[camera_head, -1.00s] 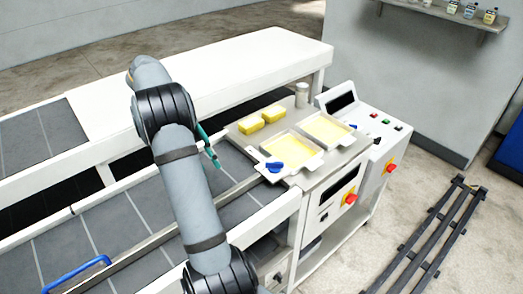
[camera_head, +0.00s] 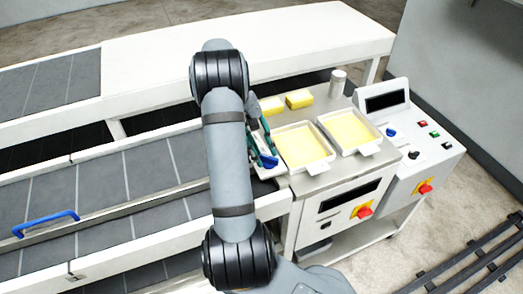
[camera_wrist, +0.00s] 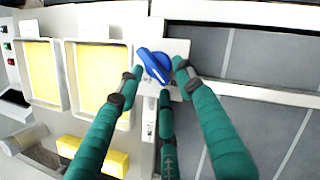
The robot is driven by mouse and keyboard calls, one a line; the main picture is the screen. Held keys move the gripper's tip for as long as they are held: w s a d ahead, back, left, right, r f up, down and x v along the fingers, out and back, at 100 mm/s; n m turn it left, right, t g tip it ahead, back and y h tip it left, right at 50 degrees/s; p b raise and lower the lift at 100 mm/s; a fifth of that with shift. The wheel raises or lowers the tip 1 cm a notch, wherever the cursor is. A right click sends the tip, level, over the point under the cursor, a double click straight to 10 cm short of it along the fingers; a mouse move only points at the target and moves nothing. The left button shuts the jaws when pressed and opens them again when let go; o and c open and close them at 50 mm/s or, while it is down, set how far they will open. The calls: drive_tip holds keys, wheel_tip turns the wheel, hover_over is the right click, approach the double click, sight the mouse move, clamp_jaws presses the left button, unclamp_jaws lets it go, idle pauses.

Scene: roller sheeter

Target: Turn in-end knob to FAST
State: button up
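A blue knob (camera_head: 269,162) sits on a light plate at the machine's edge, beside the conveyor belt. It also shows in the wrist view (camera_wrist: 154,66), turned at a slant. I take it for the in-end knob, but no FAST marking is legible. My gripper (camera_head: 262,152) is at this knob, with green fingers and dark tips. In the wrist view my gripper (camera_wrist: 158,75) has one fingertip on each side of the knob and a third finger below it. The fingers are spread around it; firm contact is not clear. My arm hides part of the area left of the knob.
Two trays of yellow filling (camera_head: 305,147) (camera_head: 350,131) lie right of the knob, with yellow blocks (camera_head: 299,99) behind. A metal cylinder (camera_head: 338,82) stands at the back. A control panel (camera_head: 412,140) has another blue knob, and red emergency switches (camera_head: 364,212) are on the front.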

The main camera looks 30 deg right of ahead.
drive_tip(key=shift+d, duration=0.1)
drive_tip(key=shift+c, duration=0.6)
drive_tip(key=c, duration=0.8)
